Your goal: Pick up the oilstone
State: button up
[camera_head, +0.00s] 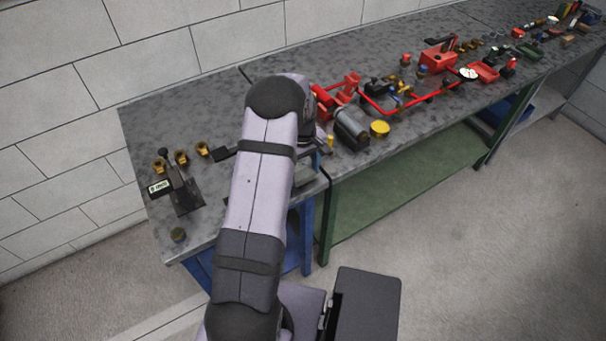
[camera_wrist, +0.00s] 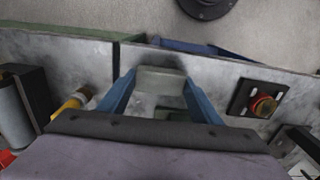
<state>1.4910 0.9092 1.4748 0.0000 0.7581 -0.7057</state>
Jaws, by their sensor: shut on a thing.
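The oilstone, a pale grey-green block (camera_wrist: 161,81), sits between the two blue fingers of my gripper (camera_wrist: 161,86) in the wrist view. The fingers are shut on its two ends, and it appears held over the bench top near the front edge. In the head view, a grey-green block (camera_head: 303,175) shows just right of my arm and looks like the same stone. My arm hides most of the gripper there. Below the stone in the wrist view is a darker greenish patch (camera_wrist: 172,113); I cannot tell what it is.
A grey motor (camera_head: 351,128) and a yellow disc (camera_head: 380,128) stand right of my gripper. Red pump parts (camera_head: 345,88) lie behind. A black plate with an orange-red knob (camera_wrist: 263,104) and a yellow-handled item (camera_wrist: 74,103) flank the gripper. A lever stand (camera_head: 185,195) is at left.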

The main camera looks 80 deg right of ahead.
aim_at(302, 174)
notch_tip(302, 174, up, 10)
jog(key=b, duration=0.3)
jog(key=shift+f, duration=0.1)
jog(key=o, duration=0.5)
jog(key=shift+c, duration=1.4)
jog(key=shift+w, duration=0.1)
